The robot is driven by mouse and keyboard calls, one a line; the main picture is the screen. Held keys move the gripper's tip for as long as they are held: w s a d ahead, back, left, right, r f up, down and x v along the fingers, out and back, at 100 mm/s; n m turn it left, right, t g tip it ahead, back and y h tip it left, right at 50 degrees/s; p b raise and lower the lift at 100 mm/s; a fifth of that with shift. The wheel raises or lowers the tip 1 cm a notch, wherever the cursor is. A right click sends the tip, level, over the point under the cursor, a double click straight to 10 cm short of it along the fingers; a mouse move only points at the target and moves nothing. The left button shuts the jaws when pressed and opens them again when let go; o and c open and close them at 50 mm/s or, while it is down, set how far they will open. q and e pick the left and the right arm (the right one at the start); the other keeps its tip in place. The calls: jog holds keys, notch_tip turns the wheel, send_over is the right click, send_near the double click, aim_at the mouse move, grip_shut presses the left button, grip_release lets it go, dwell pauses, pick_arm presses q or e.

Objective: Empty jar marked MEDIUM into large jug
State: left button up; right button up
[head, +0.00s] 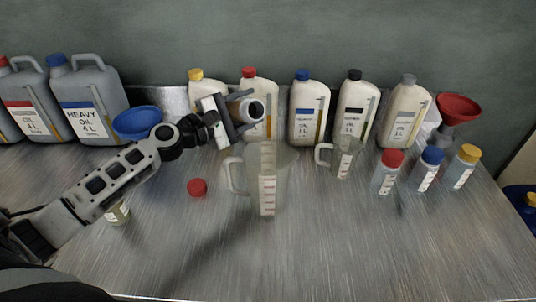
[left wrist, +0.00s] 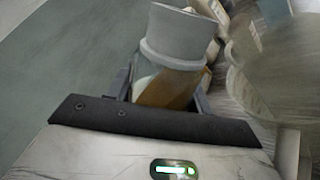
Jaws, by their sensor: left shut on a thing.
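I see no stream of oil. My right gripper is out of view.
A loose red cap (head: 197,187) lies left of the jug. A smaller jug (head: 342,160) and several capped jars (head: 388,172) stand right. Bottles line the back. A blue funnel (head: 136,122) and another jar (head: 117,214) are near my left arm. The front table is clear.

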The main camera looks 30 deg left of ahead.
aim_at(254, 109)
pick_arm(q)
jog(key=shift+a+f+m+b, duration=0.1)
jog(key=shift+f+m+b, duration=0.15)
jog(key=shift+m+b, duration=0.9)
jog(key=shift+r, duration=0.3)
jog(key=shift+s+d+r+m+p, duration=0.15)
jog(key=shift+d+r+m+p, duration=0.2)
jog(key=shift+r+m+p, duration=0.25)
jog(key=shift+s+d+r+m+p, duration=0.1)
jog(key=shift+d+r+m+p, duration=0.25)
jog(key=shift+p, duration=0.3)
jog(key=shift+f+b, duration=0.2)
jog(key=shift+b, duration=0.1)
jog(key=shift+f+m+b, duration=0.75)
jog(key=shift+m+b, duration=0.05)
jog(key=shift+b, duration=0.1)
jog(key=shift+s+d+r+m+p, duration=0.15)
jog(key=shift+d+r+m+p, duration=0.15)
jog(key=shift+r+m, duration=0.4)
dwell(0.9)
jog(key=shift+s+d+f+m+b, duration=0.15)
jog(key=shift+f+m+b, duration=0.25)
jog(key=shift+m, duration=0.6)
dwell(0.4)
jog(key=shift+d+r+m+p, duration=0.25)
jog(key=shift+m+p, duration=0.15)
jog(key=shift+m, duration=0.1)
dwell(0.3)
